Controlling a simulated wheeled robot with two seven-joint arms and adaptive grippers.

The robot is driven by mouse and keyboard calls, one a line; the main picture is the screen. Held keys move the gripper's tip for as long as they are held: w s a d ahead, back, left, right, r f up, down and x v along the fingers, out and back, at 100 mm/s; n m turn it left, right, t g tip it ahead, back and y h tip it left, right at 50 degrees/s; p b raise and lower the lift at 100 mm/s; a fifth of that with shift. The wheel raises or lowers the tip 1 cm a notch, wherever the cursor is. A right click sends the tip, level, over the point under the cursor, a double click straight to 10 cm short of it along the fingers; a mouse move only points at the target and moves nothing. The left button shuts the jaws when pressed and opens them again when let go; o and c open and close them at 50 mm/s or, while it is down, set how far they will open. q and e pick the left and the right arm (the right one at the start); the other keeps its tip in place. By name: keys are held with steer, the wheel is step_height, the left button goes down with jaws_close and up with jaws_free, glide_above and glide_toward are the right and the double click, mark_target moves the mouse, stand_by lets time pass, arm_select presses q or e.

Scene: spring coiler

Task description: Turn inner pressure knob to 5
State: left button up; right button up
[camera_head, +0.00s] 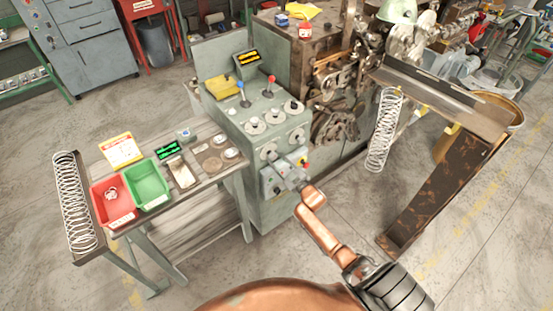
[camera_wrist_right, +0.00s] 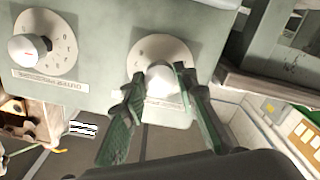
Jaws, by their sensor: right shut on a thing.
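My right gripper (camera_wrist_right: 157,77) is shut on a white round knob (camera_wrist_right: 161,84) on a pale dial, with one dark green finger on each side of it. The dial's numbers are mostly covered or too blurred to read, so I cannot tell the setting. A second white knob (camera_wrist_right: 24,50) on a numbered dial sits to the left, apart from the fingers. In the head view my right gripper (camera_head: 291,179) is at the front of the grey-green control cabinet (camera_head: 262,190), and the held knob is hidden or too small to make out. My left gripper is not in view.
Two levers, one blue-topped (camera_head: 241,88) and one red-topped (camera_head: 270,80), rise from the cabinet top. A small box with a red button (camera_head: 305,163) is close to my right gripper. A side table with red (camera_head: 112,203) and green (camera_head: 149,186) bins stands left.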

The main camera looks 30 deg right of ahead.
steer(key=shift+f, duration=0.1)
stand_by(0.3)
steer(key=o, duration=1.1)
steer(key=shift+o, duration=0.2)
steer(key=shift+s, duration=0.1)
steer(key=s+d, duration=0.1)
steer(key=s, duration=1)
steer(key=shift+s, duration=0.4)
